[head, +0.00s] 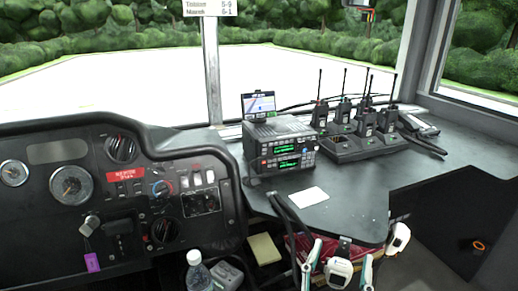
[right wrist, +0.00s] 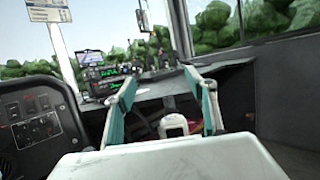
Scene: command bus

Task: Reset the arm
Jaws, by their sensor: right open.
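My right gripper (head: 339,262) is at the bottom of the head view, near the front edge of the dark console shelf (head: 355,213). Its two teal-and-white fingers are spread apart, and it is open. In the right wrist view the gripper (right wrist: 168,88) points forward toward the shelf, with nothing held between its fingers. A white handheld device (head: 340,272) shows between the fingers beyond them; it also shows in the right wrist view (right wrist: 173,125). I cannot tell whether a finger touches it. My left gripper is in neither view.
A radio unit (head: 280,150) and a charger tray (head: 362,146) with several walkie-talkies stand on the shelf. A white card (head: 307,197) lies in front. Another white device (head: 398,238) hangs at the edge. The dashboard (head: 100,200), a bottle (head: 199,273) and hanging cables are left.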

